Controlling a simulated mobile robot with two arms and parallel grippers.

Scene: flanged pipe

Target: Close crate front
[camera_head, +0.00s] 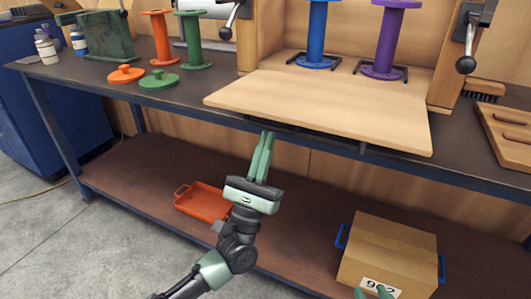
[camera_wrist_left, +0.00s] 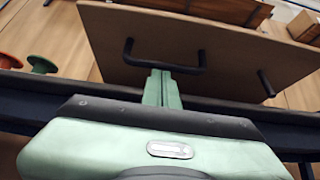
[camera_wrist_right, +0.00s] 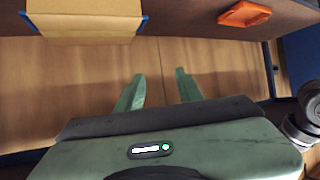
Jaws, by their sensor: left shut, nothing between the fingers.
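The crate front (camera_head: 330,105) is a light wooden panel folded down flat, jutting past the workbench edge. Its underside (camera_wrist_left: 225,48) shows in the left wrist view with black handles, one of them (camera_wrist_left: 185,69) just ahead of my fingers. My left gripper (camera_head: 267,135) is shut and empty, pointing up just under the panel's front edge; it also shows in the left wrist view (camera_wrist_left: 160,73). Whether it touches the handle I cannot tell. The open crate (camera_head: 420,45) holds a blue flanged pipe (camera_head: 316,35) and a purple one (camera_head: 388,40). My right gripper (camera_wrist_right: 160,76) is open and empty, low near the cardboard box.
Latches with black knobs (camera_head: 465,65) flank the crate opening. Orange (camera_head: 162,38) and green (camera_head: 193,40) flanged pipes stand left on the bench. A cardboard box (camera_head: 390,250) and an orange tray (camera_head: 202,202) sit on the lower shelf. The bench edge (camera_head: 150,100) lies close to my left arm.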

